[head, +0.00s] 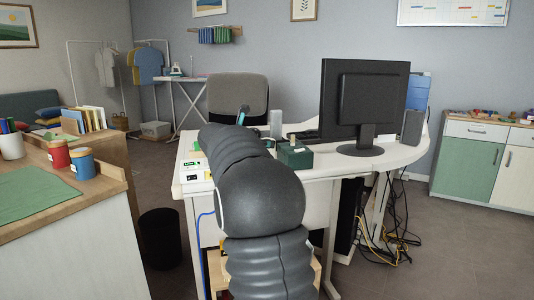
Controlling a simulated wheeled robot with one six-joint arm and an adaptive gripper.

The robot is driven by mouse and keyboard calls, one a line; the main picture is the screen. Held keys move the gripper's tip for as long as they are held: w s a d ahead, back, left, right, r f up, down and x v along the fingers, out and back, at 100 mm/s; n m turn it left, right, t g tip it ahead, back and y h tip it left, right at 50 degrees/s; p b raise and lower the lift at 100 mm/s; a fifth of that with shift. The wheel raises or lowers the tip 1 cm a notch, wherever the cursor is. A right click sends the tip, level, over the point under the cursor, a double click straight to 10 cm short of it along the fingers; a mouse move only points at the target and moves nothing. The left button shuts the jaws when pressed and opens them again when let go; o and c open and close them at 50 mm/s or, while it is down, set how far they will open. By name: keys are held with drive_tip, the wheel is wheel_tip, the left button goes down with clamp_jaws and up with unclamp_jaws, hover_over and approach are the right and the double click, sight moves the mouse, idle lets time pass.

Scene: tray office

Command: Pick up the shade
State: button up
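I cannot make out a shade in the head view. My dark, ribbed arm rises in the middle and reaches forward over the white desk (337,168), hiding part of its top. My gripper is not in view; the arm's far end is hidden behind its nearer links. A small teal upright thing shows just past the arm, too small to identify. A dark green box (295,157) with a small knob on top stands on the desk, right of the arm.
A black monitor (364,97) and a speaker (412,127) stand on the desk. Cables (388,225) hang to the floor at right. A wooden-topped counter (95,190) with red and blue cups is at left, a black bin (160,240) beside it.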

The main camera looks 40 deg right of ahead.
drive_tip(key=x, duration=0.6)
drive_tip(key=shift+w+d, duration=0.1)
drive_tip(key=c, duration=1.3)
